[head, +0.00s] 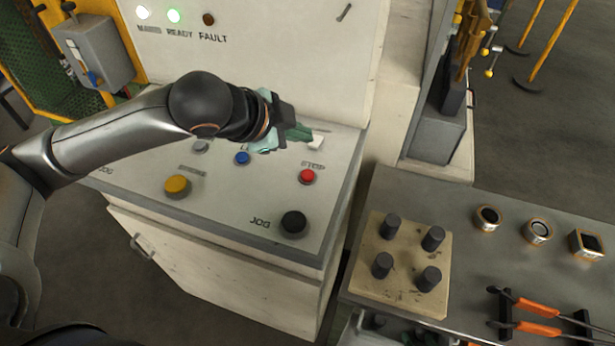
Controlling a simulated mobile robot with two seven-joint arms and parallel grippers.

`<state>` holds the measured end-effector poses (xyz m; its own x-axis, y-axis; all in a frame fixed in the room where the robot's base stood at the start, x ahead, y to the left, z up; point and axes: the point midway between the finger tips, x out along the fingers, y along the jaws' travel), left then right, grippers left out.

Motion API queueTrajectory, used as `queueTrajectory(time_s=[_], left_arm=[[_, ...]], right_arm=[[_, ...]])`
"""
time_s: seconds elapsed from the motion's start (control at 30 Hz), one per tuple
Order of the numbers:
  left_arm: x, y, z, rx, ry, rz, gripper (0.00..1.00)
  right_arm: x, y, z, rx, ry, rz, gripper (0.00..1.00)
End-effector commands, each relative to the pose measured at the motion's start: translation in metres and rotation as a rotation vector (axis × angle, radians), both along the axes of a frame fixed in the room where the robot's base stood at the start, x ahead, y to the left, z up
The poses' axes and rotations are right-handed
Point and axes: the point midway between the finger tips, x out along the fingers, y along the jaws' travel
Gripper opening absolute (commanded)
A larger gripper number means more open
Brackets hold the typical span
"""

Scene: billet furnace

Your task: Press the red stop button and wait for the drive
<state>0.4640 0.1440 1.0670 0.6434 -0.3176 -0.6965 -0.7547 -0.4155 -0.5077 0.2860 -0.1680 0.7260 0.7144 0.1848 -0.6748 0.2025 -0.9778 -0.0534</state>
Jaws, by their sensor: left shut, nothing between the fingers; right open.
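The red stop button (307,176) stands on the sloped top of the control console (235,210), with a STOP label just behind it. My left gripper (306,134) reaches over the console from the left and is shut and empty. Its fingertips are behind the red button in the picture, apart from it, close to a small white part (316,143) on the panel. I cannot tell whether the fingertips touch that part. My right gripper is not in view.
A blue button (242,158), a yellow button (177,185) and a black JOG button (293,222) share the panel. A grey bench (470,265) with a pegged block (405,255) stands at right.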

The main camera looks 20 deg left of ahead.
Motion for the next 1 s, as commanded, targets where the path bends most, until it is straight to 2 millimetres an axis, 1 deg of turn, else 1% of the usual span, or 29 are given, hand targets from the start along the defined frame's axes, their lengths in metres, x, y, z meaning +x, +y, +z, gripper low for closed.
queueTrajectory(time_s=[0.03, 0.37, 0.5, 0.6, 0.77, 1.0], left_arm=[[0.0, 0.0, -0.013, 0.0, 0.0, 0.0, 0.0], [0.0, 0.0, -0.051, 0.001, 0.0, -0.001, 0.0], [0.0, 0.0, -0.064, 0.0, 0.002, 0.0, 0.0], [0.0, 0.0, -0.069, -0.001, 0.001, 0.0, 0.0], [0.0, 0.0, -0.071, 0.0, 0.0, 0.0, 0.0], [0.0, 0.0, -0.071, -0.001, 0.0, 0.001, 0.0]], right_arm=[[0.0, 0.0, -0.014, 0.0, 0.0, 0.0, 0.5], [-0.001, 0.001, -0.064, 0.0, 0.009, 0.003, 0.5], [-0.001, 0.005, -0.066, 0.005, 0.018, 0.01, 0.5], [0.004, 0.01, -0.061, 0.013, 0.005, 0.016, 0.5], [0.009, 0.015, -0.056, 0.018, -0.004, 0.026, 0.5], [0.011, 0.014, -0.056, 0.017, -0.006, 0.026, 0.5]])
